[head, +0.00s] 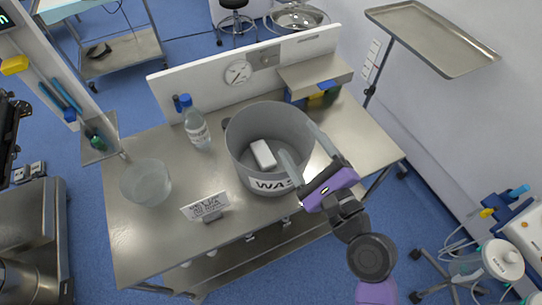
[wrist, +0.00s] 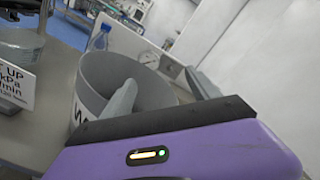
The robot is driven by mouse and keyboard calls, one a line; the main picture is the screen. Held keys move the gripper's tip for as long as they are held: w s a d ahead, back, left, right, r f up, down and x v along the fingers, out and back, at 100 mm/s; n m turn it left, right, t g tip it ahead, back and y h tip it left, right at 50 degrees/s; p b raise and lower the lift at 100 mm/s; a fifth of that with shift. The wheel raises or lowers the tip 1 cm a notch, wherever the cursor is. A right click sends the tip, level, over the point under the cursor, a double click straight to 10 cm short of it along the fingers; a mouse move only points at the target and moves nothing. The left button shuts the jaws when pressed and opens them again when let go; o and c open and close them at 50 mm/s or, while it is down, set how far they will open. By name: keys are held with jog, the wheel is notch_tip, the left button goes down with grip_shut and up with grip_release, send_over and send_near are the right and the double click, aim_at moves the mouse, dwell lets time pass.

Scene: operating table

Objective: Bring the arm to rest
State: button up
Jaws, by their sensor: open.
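My gripper (head: 307,154) is open, with its two grey fingers apart. In the head view it hangs over the right rim of a large grey bin (head: 237,150) marked "WAS". A white block (head: 263,155) lies inside the bin, apart from the fingers. The wrist view shows my open gripper (wrist: 160,92) with nothing between its fingers and the bin (wrist: 95,75) just beyond. The bin's inside is mostly hidden there.
The bin stands on a steel table (head: 150,230). A clear bowl (head: 146,183), a bottle (head: 197,128) and a sign (head: 205,206) stand left of it. A raised shelf (head: 315,72) is behind. A tray on a stand (head: 432,38) is at upper right.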

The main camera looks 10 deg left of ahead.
jog(key=shift+v, duration=0.75)
jog(key=s+d+n+t+h, duration=0.3)
jog(key=s+d+n+h, duration=0.45)
jog(key=d+n, duration=0.4)
jog(key=s+d+f+n+g+h, duration=0.1)
jog(key=s+d+n, duration=0.2)
jog(key=s, duration=0.9)
jog(key=s+d+f+n+g+h, duration=0.1)
jog(key=s+n, duration=0.4)
jog(key=s, duration=0.7)
jog(key=d+f+g, duration=0.1)
jog(key=d, duration=0.1)
jog(key=shift+d+n+b, duration=0.3)
jog(key=shift+d+n, duration=0.05)
jog(key=shift+s+f+h, duration=0.1)
jog(key=shift+h, duration=0.15)
